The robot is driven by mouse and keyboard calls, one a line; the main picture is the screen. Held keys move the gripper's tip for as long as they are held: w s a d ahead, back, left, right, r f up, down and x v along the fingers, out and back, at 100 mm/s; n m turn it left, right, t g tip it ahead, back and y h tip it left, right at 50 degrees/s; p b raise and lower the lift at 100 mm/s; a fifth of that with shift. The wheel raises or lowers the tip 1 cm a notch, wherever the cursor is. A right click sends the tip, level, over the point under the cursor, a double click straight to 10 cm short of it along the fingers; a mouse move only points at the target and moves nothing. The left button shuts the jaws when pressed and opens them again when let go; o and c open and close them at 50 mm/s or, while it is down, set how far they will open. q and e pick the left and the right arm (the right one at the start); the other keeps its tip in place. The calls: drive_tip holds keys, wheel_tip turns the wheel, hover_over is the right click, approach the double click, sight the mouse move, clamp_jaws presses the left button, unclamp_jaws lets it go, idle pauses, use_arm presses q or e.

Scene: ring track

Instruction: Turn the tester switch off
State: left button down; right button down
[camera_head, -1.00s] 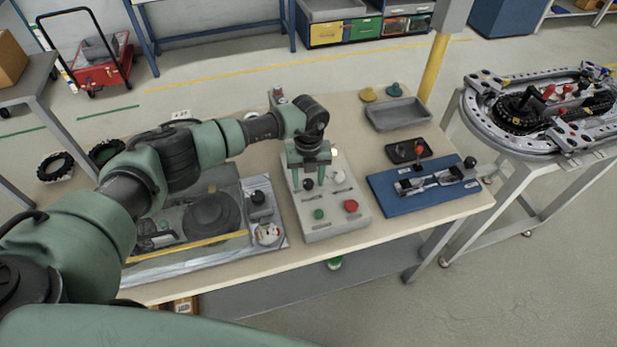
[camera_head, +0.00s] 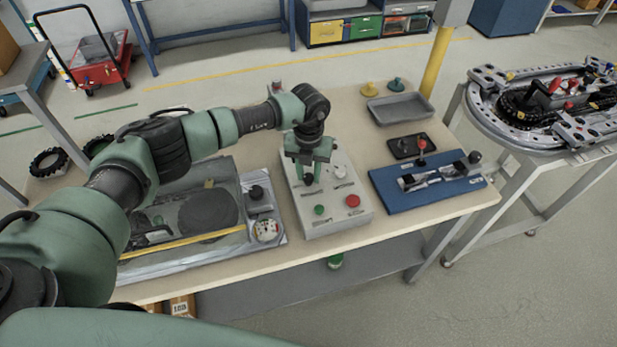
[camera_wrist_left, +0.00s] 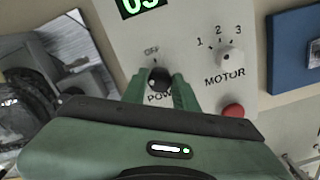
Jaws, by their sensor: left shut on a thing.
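The tester (camera_head: 338,218) is a light grey box on the bench, with a green button (camera_head: 320,210), a red button (camera_head: 352,201) and a white knob (camera_head: 340,172). My left gripper (camera_head: 308,183) points down at its panel. In the left wrist view, the fingers (camera_wrist_left: 161,84) are shut on the black power switch (camera_wrist_left: 158,76), one on each side. "OFF" is printed above the switch; the "POWER" label is partly hidden by my gripper. The white motor knob (camera_wrist_left: 229,55) is to the right, marked 1, 2, 3. Part of a lit green display (camera_wrist_left: 142,5) shows. My right gripper is out of view.
A blue fixture (camera_head: 430,188) with a clamp lies right of the tester. A grey tray (camera_head: 400,110) is behind it. A glass-topped case (camera_head: 190,215) lies left, under my left arm. A ring track (camera_head: 545,115) stands on a separate stand at right.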

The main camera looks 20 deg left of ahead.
sight(309, 177)
use_arm(q)
drive_tip(key=m+b, duration=0.9)
drive_tip(key=shift+f, duration=0.2)
drive_tip(key=m+b, duration=0.2)
drive_tip(key=shift+m, duration=0.3)
drive_tip(key=shift+d+r+m+b, duration=0.1)
drive_tip(key=shift+r+m+b, duration=0.15)
drive_tip(key=shift+m+b, duration=1.05)
drive_tip(key=c, duration=1.1)
unclamp_jaws()
wheel_tip(309, 177, up, 8)
drive_tip(key=shift+f+b, duration=0.1)
drive_tip(key=shift+b, duration=0.6)
